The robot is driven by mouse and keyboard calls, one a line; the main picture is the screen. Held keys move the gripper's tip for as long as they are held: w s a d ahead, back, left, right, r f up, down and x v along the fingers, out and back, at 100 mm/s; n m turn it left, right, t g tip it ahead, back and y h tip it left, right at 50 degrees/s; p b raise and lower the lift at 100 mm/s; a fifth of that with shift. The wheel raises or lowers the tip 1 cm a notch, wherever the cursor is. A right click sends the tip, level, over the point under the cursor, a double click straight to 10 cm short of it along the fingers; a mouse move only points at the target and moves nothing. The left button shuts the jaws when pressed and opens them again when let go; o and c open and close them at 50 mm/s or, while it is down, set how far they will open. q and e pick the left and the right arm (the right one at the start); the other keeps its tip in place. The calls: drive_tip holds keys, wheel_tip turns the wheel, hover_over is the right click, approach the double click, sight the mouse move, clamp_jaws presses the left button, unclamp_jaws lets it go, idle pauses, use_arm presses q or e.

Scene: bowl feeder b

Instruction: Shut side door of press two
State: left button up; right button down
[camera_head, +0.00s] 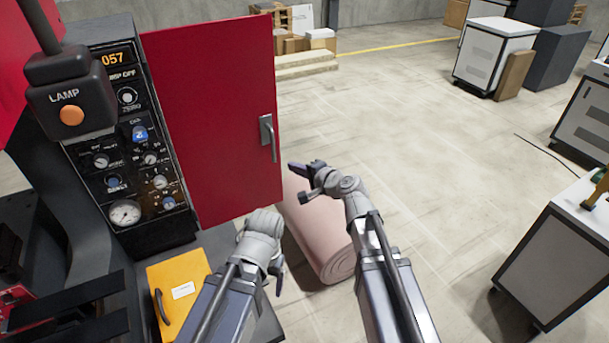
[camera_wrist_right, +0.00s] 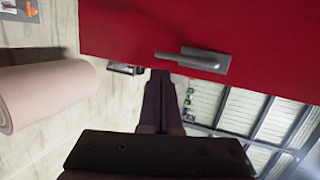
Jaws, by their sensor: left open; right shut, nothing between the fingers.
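The red side door (camera_head: 220,110) stands swung out from the press, beside its control panel (camera_head: 135,150). Its grey lever handle (camera_head: 267,138) is near the door's free edge. In the right wrist view the door (camera_wrist_right: 270,45) fills the top, with the handle (camera_wrist_right: 200,60) just above the fingertips. My right gripper (camera_head: 292,167) is shut and empty, just right of the door's free edge and below the handle; its fingers (camera_wrist_right: 160,80) are together in the wrist view. I cannot tell whether they touch the door. My left gripper (camera_head: 279,278) is open below the door, its fingers partly hidden by its wrist.
A pink roll (camera_head: 318,240) lies on the floor under my arms. A yellow-orange case (camera_head: 180,290) is at the lower left. A lamp button box (camera_head: 70,100) hangs at the left. A white-topped cabinet (camera_head: 560,260) stands at the right.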

drive_tip(key=w+a, duration=0.3)
drive_tip(key=w, duration=0.2)
drive_tip(key=shift+w+a+f, duration=0.2)
drive_tip(key=shift+a+f, duration=0.15)
drive_tip(key=shift+f, duration=0.1)
